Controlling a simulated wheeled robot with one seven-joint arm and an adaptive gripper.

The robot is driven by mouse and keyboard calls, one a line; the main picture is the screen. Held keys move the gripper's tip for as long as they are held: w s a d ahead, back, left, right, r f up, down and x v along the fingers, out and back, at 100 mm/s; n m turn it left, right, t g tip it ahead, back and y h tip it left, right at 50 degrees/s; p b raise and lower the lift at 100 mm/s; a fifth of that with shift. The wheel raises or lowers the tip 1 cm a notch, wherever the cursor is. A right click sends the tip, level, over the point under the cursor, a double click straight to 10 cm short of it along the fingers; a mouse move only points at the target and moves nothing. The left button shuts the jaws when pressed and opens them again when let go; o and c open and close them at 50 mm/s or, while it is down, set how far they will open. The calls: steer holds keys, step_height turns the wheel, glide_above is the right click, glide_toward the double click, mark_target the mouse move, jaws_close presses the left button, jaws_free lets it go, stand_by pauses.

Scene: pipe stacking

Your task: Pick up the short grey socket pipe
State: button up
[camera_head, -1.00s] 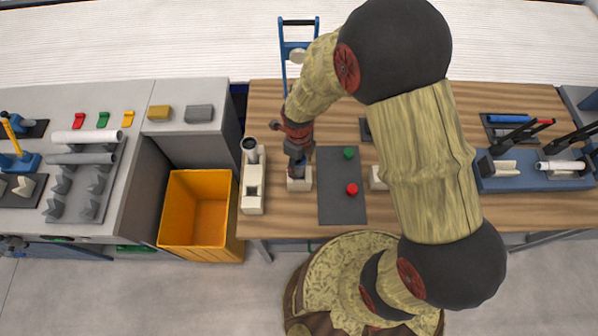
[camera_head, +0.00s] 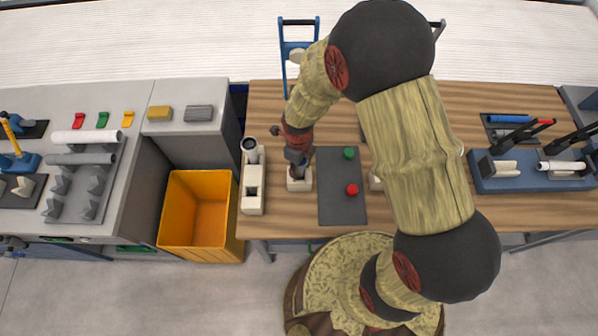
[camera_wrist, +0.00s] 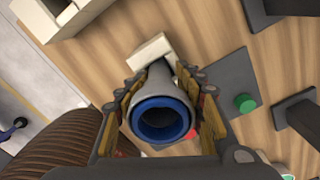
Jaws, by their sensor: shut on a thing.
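The short grey socket pipe (camera_wrist: 160,118) stands between my gripper's fingers in the wrist view, its blue-lined open end facing the camera. My gripper (camera_wrist: 163,110) is shut on it, one finger on each side. In the head view my gripper (camera_head: 298,160) is over a small cream block (camera_head: 299,184) on the wooden table. The pipe is mostly hidden there by the gripper. The cream block also shows beyond the pipe in the wrist view (camera_wrist: 150,50). I cannot tell whether the pipe's lower end is still in the block.
A cream two-hole holder (camera_head: 253,200) with a grey pipe (camera_head: 250,150) upright in it stands to the left. A dark mat (camera_head: 341,205) with a green button (camera_head: 349,153) and a red button (camera_head: 352,189) lies to the right. An orange bin (camera_head: 200,245) stands left of the table.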

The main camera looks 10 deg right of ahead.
steer(key=shift+c, duration=0.8)
step_height(320, 180, up, 10)
steer(key=shift+p, duration=0.45)
stand_by(0.3)
